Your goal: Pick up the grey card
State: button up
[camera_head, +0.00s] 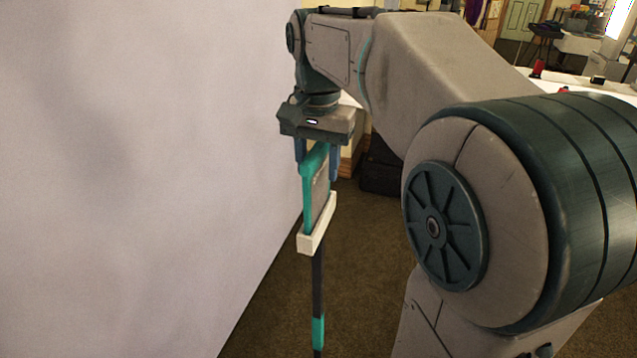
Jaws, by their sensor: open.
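The grey card (321,190) stands upright, with a teal edge along its left side and top. Its lower end sits in a white holder (316,228) on top of a dark pole (318,285) with a teal band. My gripper (318,165) points down directly over the card. Its two blue fingers are apart, one at each side of the card's top edge. The card's top appears to be between them. Whether either finger touches it, I cannot tell. The gripper's body hides the space just above the card.
A large pale wall or backdrop (130,170) fills the left, close beside the stand. A dark case (382,170) stands on the brown carpet (355,270) behind. A white table (590,84) with small red and black items is at the back right.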

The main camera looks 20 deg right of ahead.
jog(key=shift+f, duration=0.3)
dwell(0.5)
grip_shut()
